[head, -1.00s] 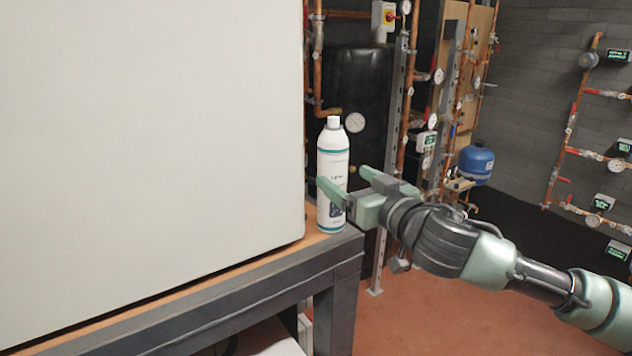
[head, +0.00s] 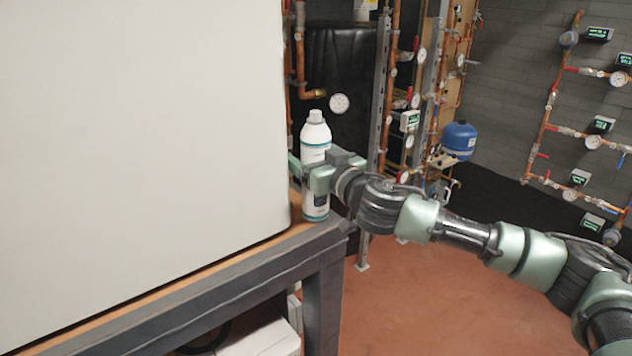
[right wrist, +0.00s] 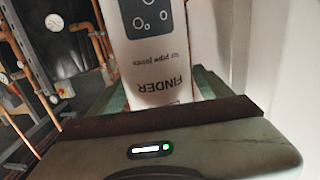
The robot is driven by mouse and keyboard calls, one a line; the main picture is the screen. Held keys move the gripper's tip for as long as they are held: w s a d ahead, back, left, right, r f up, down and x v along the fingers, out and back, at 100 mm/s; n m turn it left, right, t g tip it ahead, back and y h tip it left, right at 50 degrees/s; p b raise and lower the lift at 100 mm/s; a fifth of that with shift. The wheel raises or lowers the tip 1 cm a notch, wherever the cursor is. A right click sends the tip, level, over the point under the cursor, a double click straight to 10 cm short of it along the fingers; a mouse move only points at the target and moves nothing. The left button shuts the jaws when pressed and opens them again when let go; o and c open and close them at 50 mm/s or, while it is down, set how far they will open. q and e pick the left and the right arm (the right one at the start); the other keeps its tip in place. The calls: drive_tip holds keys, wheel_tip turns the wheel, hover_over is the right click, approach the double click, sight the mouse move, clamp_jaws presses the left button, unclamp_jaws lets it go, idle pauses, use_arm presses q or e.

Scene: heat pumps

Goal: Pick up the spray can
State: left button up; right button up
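The spray can (head: 314,150) is a white bottle with teal bands and a pale grey cap. It stands upright near the right end of the wooden-topped bench (head: 297,231), beside a large white box. My right gripper (head: 308,172) reaches in from the right and has its fingers around the can at mid-height. In the right wrist view the can (right wrist: 160,50) sits between the two fingers, its label upside down. I see no clear gap on either side, but firm contact cannot be made out. The can's base looks level with the bench top. My left gripper is not in view.
The large white box (head: 140,140) fills the left, close beside the can. Copper pipes with gauges (head: 339,103) and a dark tank stand behind. A blue vessel (head: 459,139) is at right. The reddish floor (head: 430,300) beyond the bench is open.

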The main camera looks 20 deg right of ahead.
clamp_jaws()
drive_tip(key=shift+r, duration=0.1)
